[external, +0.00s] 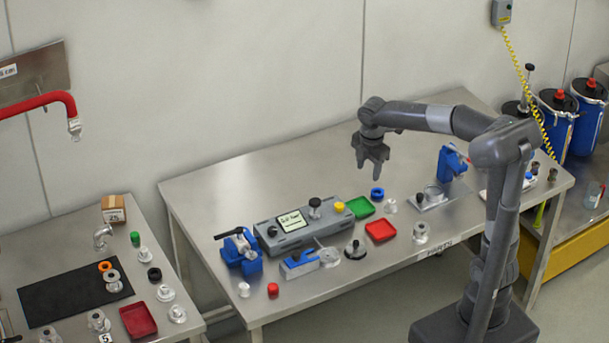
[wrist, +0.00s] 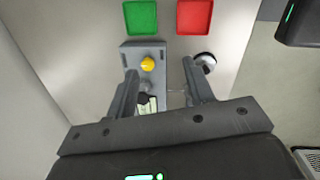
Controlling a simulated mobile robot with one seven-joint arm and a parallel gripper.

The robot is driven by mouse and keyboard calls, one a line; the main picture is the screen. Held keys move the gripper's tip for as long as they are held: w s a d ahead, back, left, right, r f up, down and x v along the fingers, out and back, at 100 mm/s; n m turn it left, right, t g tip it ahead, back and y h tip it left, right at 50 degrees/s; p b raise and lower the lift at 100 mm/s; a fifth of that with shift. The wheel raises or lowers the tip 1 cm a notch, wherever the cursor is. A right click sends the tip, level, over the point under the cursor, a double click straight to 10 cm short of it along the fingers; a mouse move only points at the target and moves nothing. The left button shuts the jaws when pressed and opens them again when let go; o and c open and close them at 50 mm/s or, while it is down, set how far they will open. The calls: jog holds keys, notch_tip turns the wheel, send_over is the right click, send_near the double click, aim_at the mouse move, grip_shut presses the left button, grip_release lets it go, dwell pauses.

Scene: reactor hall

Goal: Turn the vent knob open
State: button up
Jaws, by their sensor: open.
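The grey control box (external: 290,240) stands on the steel table. It has a lit screen (external: 290,220), a black knob on a metal stem (external: 314,204), a yellow button (external: 339,207) and a small black knob (external: 272,231) at its left end. I cannot read which one is the vent knob. My gripper (external: 372,168) is open and empty, pointing down above the table, to the right of the box. In the wrist view, the yellow button (wrist: 147,64) and a dark knob (wrist: 144,87) show between the fingers (wrist: 160,70), below them; the box's other end is hidden.
Green (external: 360,207) and red (external: 381,230) trays lie right of the box. A blue ring (external: 377,194) and a black-topped round part (external: 355,249) are near. Blue clamps (external: 240,251) stand at the left end. The table's back strip is clear.

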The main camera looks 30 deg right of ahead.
aim_at(339, 204)
jog(key=w+a+f+n+g, duration=0.1)
jog(key=w+a+f+n, duration=0.3)
jog(key=w+a+n, duration=0.15)
jog(key=shift+n+y, duration=0.3)
jog(key=shift+n, duration=0.15)
jog(key=f, duration=1)
jog(key=shift+s+a, duration=0.2)
jog(key=shift+a, duration=0.2)
jog(key=shift+c, duration=0.5)
jog(key=shift+r, duration=0.1)
jog(key=c, duration=0.9)
